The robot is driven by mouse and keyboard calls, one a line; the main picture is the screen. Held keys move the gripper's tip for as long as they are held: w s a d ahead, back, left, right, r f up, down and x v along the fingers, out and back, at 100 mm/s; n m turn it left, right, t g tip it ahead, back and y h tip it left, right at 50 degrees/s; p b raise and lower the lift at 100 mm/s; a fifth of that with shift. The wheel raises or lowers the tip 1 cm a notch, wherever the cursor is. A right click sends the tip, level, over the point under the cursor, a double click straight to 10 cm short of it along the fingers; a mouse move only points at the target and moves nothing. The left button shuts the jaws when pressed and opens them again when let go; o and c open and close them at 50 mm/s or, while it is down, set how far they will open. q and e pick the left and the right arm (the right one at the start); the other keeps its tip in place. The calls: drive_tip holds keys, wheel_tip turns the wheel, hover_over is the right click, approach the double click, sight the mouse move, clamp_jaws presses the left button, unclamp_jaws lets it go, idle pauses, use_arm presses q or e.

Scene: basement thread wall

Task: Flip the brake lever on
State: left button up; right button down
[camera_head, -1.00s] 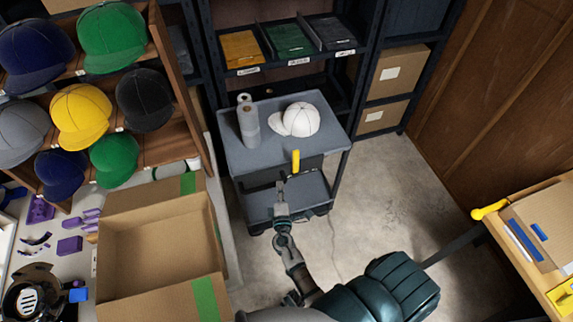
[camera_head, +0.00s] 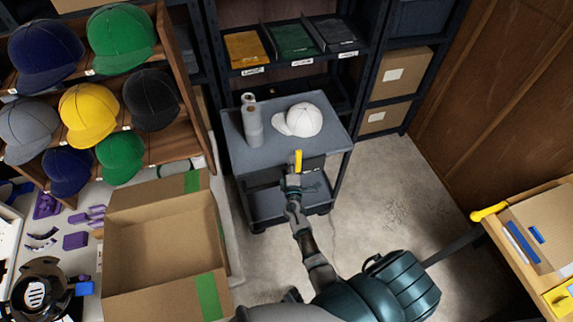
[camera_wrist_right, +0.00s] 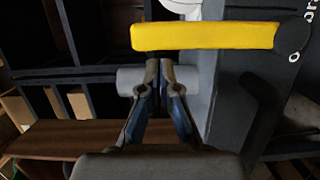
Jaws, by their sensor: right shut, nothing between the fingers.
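The yellow brake lever (camera_head: 298,160) sits at the front edge of the grey cart (camera_head: 235,150). In the head view it points up above a dark panel. In the right wrist view the lever (camera_wrist_right: 205,37) lies across the top, joined at its right end to a dark round pivot (camera_wrist_right: 293,37) with partly visible white lettering. My right gripper (camera_head: 292,178) is just below the lever in the head view, shut and empty. In the wrist view its fingertips (camera_wrist_right: 160,70) are together just under the lever's left part; I cannot tell whether they touch it. My left gripper is out of view.
A white cap (camera_head: 303,120) and grey rolls (camera_head: 252,122) stand on the cart. An open cardboard box (camera_head: 160,298) and a rack of caps (camera_head: 150,98) are at left. A bench (camera_head: 545,215) is at right. The floor (camera_head: 385,185) right of the cart is clear.

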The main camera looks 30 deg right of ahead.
drive_tip(key=shift+d, duration=0.1)
drive_tip(key=shift+s+d+r+m+p, duration=0.1)
drive_tip(key=shift+d+m+p, duration=0.05)
drive_tip(key=shift+d+m, duration=0.4)
drive_tip(key=shift+s+d+r+m+p, duration=0.15)
drive_tip(key=shift+d+m, duration=0.2)
drive_tip(key=shift+d, duration=0.25)
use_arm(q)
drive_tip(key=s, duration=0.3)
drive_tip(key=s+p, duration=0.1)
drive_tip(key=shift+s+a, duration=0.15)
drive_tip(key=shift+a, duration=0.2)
use_arm(e)
drive_tip(key=s+d+f+m+g+y, duration=0.1)
drive_tip(key=d+m, duration=0.3)
drive_tip(key=d, duration=0.3)
drive_tip(key=shift+s+f+m, duration=0.35)
drive_tip(key=shift+f+m, duration=0.05)
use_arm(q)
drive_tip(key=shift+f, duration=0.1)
use_arm(e)
drive_tip(key=shift+d, duration=0.1)
drive_tip(key=shift+s+d, duration=0.1)
